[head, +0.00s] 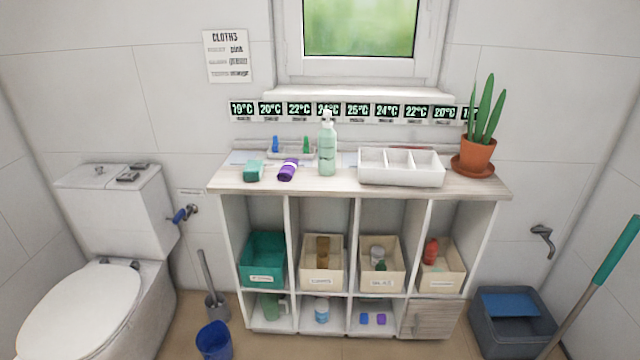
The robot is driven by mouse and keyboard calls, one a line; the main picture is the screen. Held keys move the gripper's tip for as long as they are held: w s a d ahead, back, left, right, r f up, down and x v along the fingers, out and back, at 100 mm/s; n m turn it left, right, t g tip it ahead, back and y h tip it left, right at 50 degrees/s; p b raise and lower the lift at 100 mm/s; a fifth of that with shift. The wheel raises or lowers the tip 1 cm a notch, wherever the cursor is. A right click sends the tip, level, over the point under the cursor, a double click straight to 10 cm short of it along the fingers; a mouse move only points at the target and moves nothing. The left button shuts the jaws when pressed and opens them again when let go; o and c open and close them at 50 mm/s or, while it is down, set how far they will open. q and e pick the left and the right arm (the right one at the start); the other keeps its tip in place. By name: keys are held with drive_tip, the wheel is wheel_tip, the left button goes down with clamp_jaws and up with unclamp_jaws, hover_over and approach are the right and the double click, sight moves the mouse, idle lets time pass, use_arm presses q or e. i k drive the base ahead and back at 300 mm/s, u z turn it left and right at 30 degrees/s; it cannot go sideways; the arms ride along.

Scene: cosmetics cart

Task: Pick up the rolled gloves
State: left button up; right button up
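A purple rolled bundle with a pale band (288,170) lies on the wooden top of the shelf unit, left of the middle. It looks like the rolled gloves, though it is small in the picture. A teal folded or rolled bundle (254,171) lies just left of it, apart from it. A pale green pump bottle (327,152) stands upright to its right. Neither of my grippers shows in the head view.
A white divided tray (401,180) and a potted plant (477,156) stand on the right of the top (340,190). A small tray with blue and green items (291,153) sits behind the bundles. A toilet (115,250) stands left; a grey bucket (512,335) right.

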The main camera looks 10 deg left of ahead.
sight(287, 171)
drive_tip(key=z, duration=0.35)
drive_tip(key=k, duration=0.75)
drive_tip(key=u, duration=1)
drive_tip(key=i, duration=2.15)
drive_tip(key=z, duration=1.2)
drive_tip(key=i, duration=0.25)
drive_tip(key=z, duration=0.15)
